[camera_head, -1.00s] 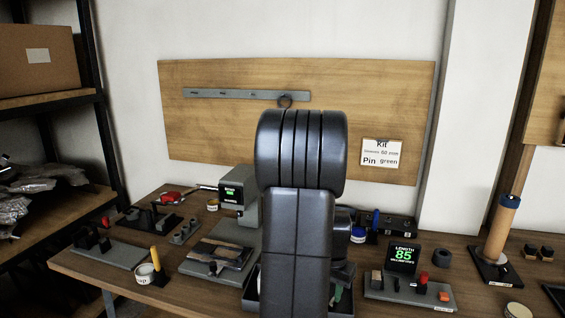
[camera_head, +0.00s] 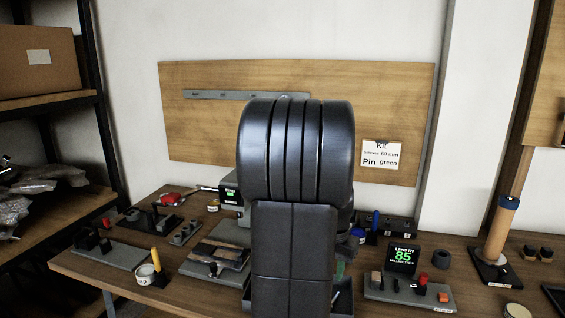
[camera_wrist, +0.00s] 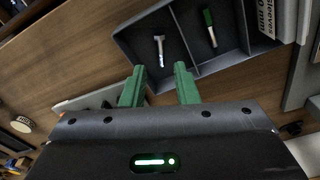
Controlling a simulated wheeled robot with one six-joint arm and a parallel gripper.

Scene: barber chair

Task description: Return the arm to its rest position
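My arm fills the middle of the head view and hides the bench behind it; my gripper is hidden there. In the wrist view my gripper (camera_wrist: 159,84) has two green fingers held apart with nothing between them. It is above the wooden bench (camera_wrist: 75,62), at the near edge of a dark divided tray (camera_wrist: 139,37). The tray holds a silvery metal piece (camera_wrist: 160,50) in one compartment and a green-ended pin (camera_wrist: 209,28) in another.
A length display reading 85 (camera_head: 403,257) stands right of my arm. A wooden cylinder on a stand (camera_head: 499,232) is farther right. A yellow-handled tool (camera_head: 155,262) and a small fixture (camera_head: 214,262) are left. A kit sign (camera_head: 381,154) hangs on the backboard.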

